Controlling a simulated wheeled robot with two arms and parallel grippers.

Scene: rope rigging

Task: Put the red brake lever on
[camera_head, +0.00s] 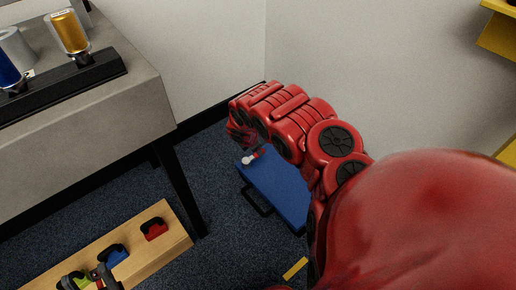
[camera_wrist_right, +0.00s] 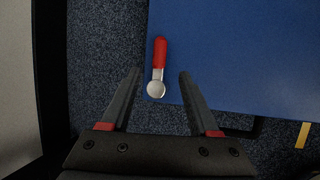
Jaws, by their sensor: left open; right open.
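The red brake lever (camera_wrist_right: 159,54) has a red handle and a round silver end. It lies on a blue case-like box (camera_wrist_right: 245,50) near its edge, and also shows in the head view (camera_head: 251,158). My right gripper (camera_wrist_right: 160,73) is open, its fingers on either side of the lever's silver end with gaps at both sides. Height above the lever is unclear. In the head view my red right arm hides that gripper. My left gripper (camera_head: 103,272) is open at the bottom left, over a wooden board (camera_head: 176,240) with red (camera_head: 154,229), blue (camera_head: 116,256) and green fittings.
A grey table (camera_head: 100,140) at left carries a black rack (camera_head: 70,85) with coloured spools. Its dark leg (camera_head: 182,190) stands between board and blue box. Walls meet behind the box. Yellow shelving (camera_head: 500,35) is at far right. Blue carpet (camera_head: 225,235) lies free between board and box.

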